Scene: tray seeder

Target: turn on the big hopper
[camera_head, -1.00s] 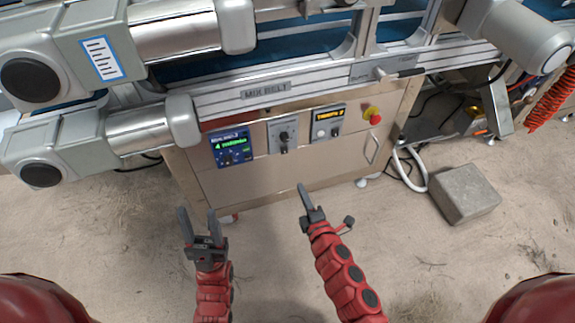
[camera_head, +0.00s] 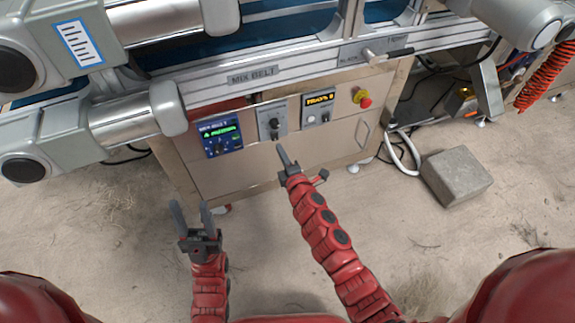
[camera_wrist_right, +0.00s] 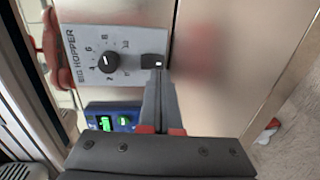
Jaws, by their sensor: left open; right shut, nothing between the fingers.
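The big hopper control plate (camera_head: 271,121) is a grey plate on the steel cabinet front, between the blue-screen panel and the yellow-display panel. In the right wrist view the plate (camera_wrist_right: 88,42) reads BIG HOPPER and carries a black dial (camera_wrist_right: 108,62) and a small black switch (camera_wrist_right: 154,61). My right gripper (camera_head: 282,153) is shut and empty, just below the plate in the head view. In the right wrist view its fingertips (camera_wrist_right: 158,72) overlap the switch's lower edge; I cannot tell if they touch. My left gripper (camera_head: 191,215) is open and empty, low in front of the cabinet.
Beside the plate are the blue-screen panel (camera_head: 221,139), the yellow-display panel (camera_head: 318,109) and a red emergency button (camera_head: 363,98). The mix belt rail (camera_head: 290,68) runs above. A concrete block (camera_head: 456,177) lies on the floor at right. Sandy floor in front is free.

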